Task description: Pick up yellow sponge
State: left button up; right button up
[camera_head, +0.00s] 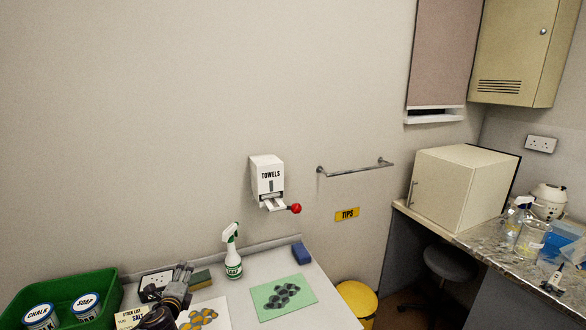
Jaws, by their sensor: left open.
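The yellow sponge (201,283) lies on the light bench top toward the back, with a dark green top face and a yellowish side. My left gripper (183,271) is just left of it in the picture, fingers pointing up and away toward the wall. The gripper is open and appears empty. It overlaps the sponge's left end, so I cannot tell whether they touch. My right gripper is not in view.
A spray bottle (232,256) stands right of the sponge, near the wall. A blue block (301,253) and a green mat (265,307) with dark pieces lie farther right. A green tray (97,285) with labelled tubs is at left. A white sheet (215,303) with yellow-grey pieces lies in front.

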pick_arm(q)
jog(key=s+d+f+n+g, duration=0.2)
jog(key=s+d+f+n, duration=0.1)
jog(key=s+d+n, duration=0.3)
jog(key=s+d+f+n+g, duration=0.3)
jog(key=s+d+f, duration=0.1)
jog(key=s, duration=0.5)
jog(key=s+d+n+g+h, duration=0.35)
jog(key=s+n+g, duration=0.4)
jog(key=s, duration=1.15)
notch_tip(320, 180, down, 39)
jog(key=s+a+n+b, duration=0.1)
jog(key=s+b, duration=0.1)
jog(key=b, duration=0.3)
jog(key=s+a+f+b, duration=0.2)
jog(key=s+a+f, duration=0.1)
jog(key=s+f, duration=0.8)
jog(key=s+a+f+b, duration=0.3)
jog(key=s+f, duration=0.7)
jog(key=f, duration=0.3)
jog(key=shift+s+f+g+y, duration=0.35)
jog(key=shift+s+y, duration=0.05)
jog(key=shift+y, duration=0.05)
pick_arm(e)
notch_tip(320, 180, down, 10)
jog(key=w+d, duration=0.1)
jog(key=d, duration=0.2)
